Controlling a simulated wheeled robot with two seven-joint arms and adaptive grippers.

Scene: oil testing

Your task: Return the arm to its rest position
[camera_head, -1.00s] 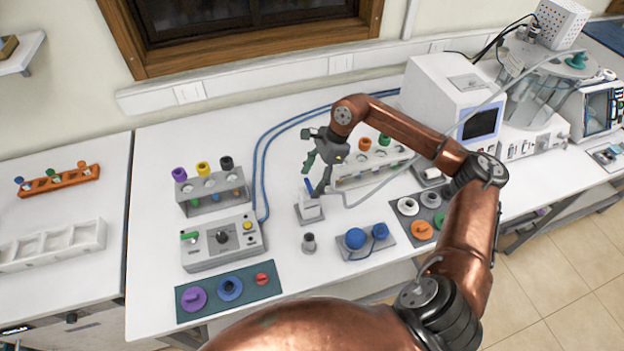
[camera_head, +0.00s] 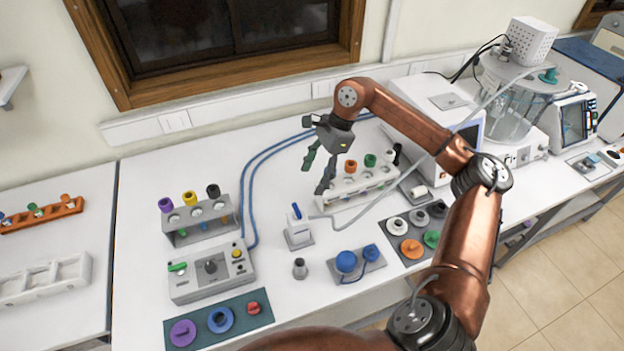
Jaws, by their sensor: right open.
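My right arm, copper-coloured with black joints, comes in from the bottom right and bends over the white table. My right gripper (camera_head: 319,172) hangs at its end, fingers down, apart and empty. It is above the table, behind a small white block with a blue-tipped part (camera_head: 298,226) on a grey base, and close to the left end of the white tube rack (camera_head: 350,196) in the picture. I cannot tell its exact height. My left gripper is not in view.
A grey rack (camera_head: 200,232) and control box (camera_head: 211,274) stand left. Blue-knobbed parts (camera_head: 347,262), a small metal cylinder (camera_head: 299,269) and a mat with round caps (camera_head: 219,318) are nearer. A grey hose (camera_head: 385,183) and a boxy instrument (camera_head: 447,105) lie right. Bare table surrounds the blue cables.

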